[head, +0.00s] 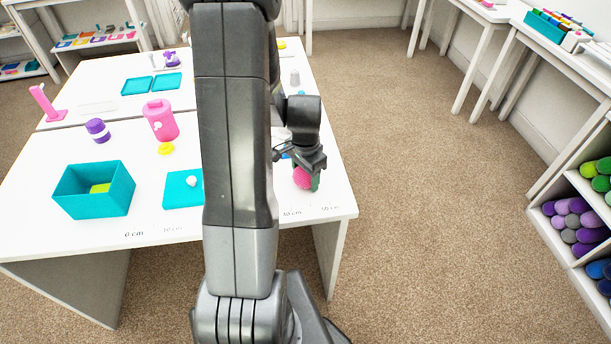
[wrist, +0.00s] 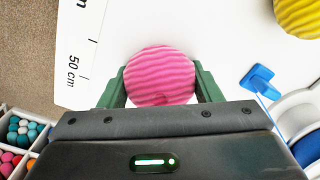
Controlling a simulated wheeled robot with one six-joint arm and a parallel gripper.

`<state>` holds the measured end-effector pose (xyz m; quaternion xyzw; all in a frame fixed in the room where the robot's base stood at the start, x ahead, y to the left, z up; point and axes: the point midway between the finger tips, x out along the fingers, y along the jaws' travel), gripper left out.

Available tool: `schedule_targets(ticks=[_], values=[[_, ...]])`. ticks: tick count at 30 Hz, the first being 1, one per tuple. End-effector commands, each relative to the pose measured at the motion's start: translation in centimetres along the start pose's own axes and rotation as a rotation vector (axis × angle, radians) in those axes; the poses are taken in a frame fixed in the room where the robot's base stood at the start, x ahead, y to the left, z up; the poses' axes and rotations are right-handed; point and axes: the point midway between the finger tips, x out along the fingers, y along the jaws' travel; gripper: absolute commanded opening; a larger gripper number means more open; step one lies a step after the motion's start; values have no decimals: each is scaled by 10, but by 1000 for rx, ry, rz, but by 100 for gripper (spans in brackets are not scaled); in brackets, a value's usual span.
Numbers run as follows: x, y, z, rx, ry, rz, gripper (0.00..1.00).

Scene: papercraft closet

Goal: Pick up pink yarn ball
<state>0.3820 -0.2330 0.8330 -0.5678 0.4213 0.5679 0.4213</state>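The pink yarn ball (wrist: 160,76) is a ridged, bright pink ball between the two green fingers of my gripper (wrist: 161,88) in the wrist view. The fingers press close on both sides of it with no clear gap, so my gripper looks shut on it. In the head view the ball (head: 302,178) is at the near right part of the white table, below my gripper (head: 305,181), with a green finger at its right side.
A yellow ridged ball (wrist: 298,14) and a blue piece (wrist: 257,78) lie right of the pink ball. Open carpet (head: 430,200) lies right of the table.

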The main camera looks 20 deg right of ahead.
Motion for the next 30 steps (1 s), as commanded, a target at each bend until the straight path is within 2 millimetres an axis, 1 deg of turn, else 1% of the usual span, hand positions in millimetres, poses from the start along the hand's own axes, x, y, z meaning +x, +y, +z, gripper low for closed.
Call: schedule_targets(ticks=[1, 2, 3, 10, 14, 17, 24, 30], values=[[0, 0, 0, 0, 0, 0, 43], [0, 0, 0, 0, 0, 0, 37], [0, 0, 0, 0, 0, 0, 36], [-1, 0, 0, 0, 1, -1, 36], [-10, -1, -1, 0, 2, -3, 36], [-24, -1, -1, 0, 3, -4, 36], [-68, -1, -1, 0, 4, -4, 36], [-94, -1, 0, 0, 2, -2, 36]])
